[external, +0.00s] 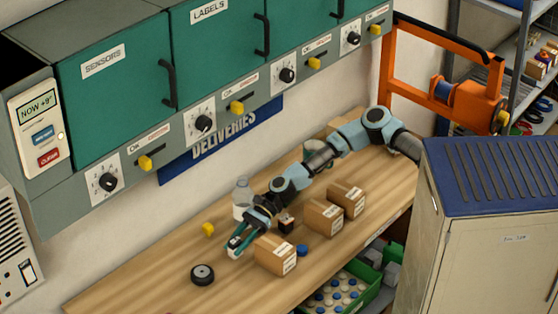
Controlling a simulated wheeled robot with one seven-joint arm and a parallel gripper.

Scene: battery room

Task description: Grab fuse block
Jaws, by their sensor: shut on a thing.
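My gripper (237,246) is low over the wooden bench, left of the front cardboard box. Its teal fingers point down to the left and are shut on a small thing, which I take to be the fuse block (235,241). The fingers cover most of it, so its shape and colour are unclear. I cannot tell whether it touches the bench.
The wooden bench (130,293) holds several cardboard boxes (276,255), a clear bottle (242,196), a small dark block (286,222), a yellow piece (208,229), a black wheel (203,274) and a blue cap (302,250). Green cabinets (115,80) overhang the back. The bench's left end is clear.

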